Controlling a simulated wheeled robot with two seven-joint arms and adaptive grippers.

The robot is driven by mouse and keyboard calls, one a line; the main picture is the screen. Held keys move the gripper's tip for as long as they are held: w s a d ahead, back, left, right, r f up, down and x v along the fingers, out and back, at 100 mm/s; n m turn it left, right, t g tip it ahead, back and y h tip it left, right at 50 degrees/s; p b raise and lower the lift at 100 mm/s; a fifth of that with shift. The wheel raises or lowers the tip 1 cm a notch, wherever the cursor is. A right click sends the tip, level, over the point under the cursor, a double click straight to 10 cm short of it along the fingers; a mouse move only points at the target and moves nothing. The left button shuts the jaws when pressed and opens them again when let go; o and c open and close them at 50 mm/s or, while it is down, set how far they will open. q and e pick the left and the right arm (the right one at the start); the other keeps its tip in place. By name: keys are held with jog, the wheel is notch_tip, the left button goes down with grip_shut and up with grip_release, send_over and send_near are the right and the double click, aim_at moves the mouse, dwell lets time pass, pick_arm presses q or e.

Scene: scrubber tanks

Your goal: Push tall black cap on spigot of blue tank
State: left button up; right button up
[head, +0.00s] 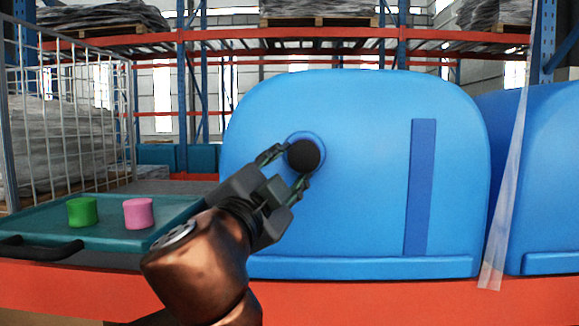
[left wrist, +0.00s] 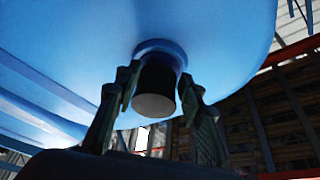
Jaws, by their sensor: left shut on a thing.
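The blue tank (head: 365,170) stands in the middle of the head view. The black cap (head: 303,155) is between the fingers of my left gripper (head: 287,170), which is shut on it. The cap is in front of the round blue spigot collar (head: 318,138) on the tank's face. In the left wrist view the black cap (left wrist: 156,90) lines up with the blue collar (left wrist: 160,47) and appears to meet it. The spigot itself is hidden, so I cannot tell how far the cap is on. My right gripper is out of view.
A teal tray (head: 110,222) at the left holds a green cap (head: 82,212) and a pink cap (head: 138,213). A wire cage (head: 70,120) stands behind it. A second blue tank (head: 545,170) is at the right, beyond a hanging clear strip (head: 508,180). An orange beam (head: 400,300) runs below.

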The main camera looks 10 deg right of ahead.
pick_arm(q)
jog(key=shift+w+r, duration=0.1)
jog(key=shift+w, duration=0.4)
jog(key=shift+w, duration=0.1)
jog(key=o, duration=1)
jog(key=shift+w+d, duration=0.25)
jog(key=shift+w, duration=0.05)
jog(key=shift+o, duration=1.2)
jog(key=shift+s, duration=0.2)
jog(key=o, duration=0.4)
jog(key=shift+w, duration=0.1)
jog(key=shift+c, duration=0.2)
